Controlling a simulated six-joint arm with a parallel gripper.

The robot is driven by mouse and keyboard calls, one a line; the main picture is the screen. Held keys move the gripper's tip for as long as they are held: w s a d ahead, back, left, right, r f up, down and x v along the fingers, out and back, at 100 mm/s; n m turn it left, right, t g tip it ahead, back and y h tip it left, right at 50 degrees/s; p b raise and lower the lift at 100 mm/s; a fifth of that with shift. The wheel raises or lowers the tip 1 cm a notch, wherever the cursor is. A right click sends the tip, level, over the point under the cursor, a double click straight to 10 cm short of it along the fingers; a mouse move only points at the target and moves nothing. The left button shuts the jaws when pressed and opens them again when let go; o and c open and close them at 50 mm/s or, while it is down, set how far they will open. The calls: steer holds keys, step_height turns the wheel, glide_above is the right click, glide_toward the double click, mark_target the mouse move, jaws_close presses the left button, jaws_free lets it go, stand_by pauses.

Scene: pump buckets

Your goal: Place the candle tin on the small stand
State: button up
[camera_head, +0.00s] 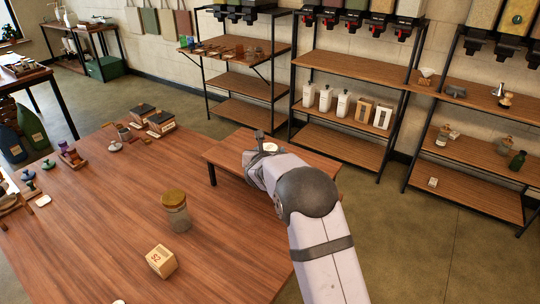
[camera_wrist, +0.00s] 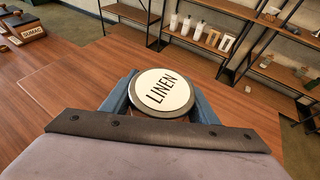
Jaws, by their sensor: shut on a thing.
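The candle tin (camera_wrist: 162,92) has a round white lid marked LINEN with a dark rim. My gripper (camera_wrist: 162,104) is shut on it, with a blue-grey finger on each side. In the head view the pale lid (camera_head: 269,147) shows at the end of my arm, and much of my gripper (camera_head: 266,152) is hidden behind the wrist. A small wooden stand (camera_head: 228,152) with dark legs is at the far edge of the big table. The tin is over the stand's top in the head view; I cannot tell whether it touches. The stand's top also shows in the wrist view (camera_wrist: 85,65).
On the big table (camera_head: 110,235) stand a glass jar with a wooden lid (camera_head: 175,212) and a light wooden block (camera_head: 161,261). Dark boxes (camera_head: 160,122) sit at its back. Shelves with white bottles (camera_head: 325,98) stand behind. The stand's left part is clear.

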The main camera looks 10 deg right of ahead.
steer(key=shift+f, duration=0.55)
steer(key=shift+f+b, duration=0.2)
steer(key=shift+b, duration=0.1)
steer(key=o, duration=1.1)
steer(key=shift+o, duration=0.2)
steer(key=shift+r, duration=0.1)
steer(key=shift+r+p, duration=0.15)
steer(key=shift+p, duration=0.25)
steer(key=shift+s+a+b, duration=0.1)
steer(key=shift+s+b, duration=0.15)
steer(key=shift+b, duration=0.05)
steer(key=b+v, duration=0.2)
steer(key=v, duration=0.9)
steer(key=shift+s+r, duration=0.1)
steer(key=shift+s, duration=0.15)
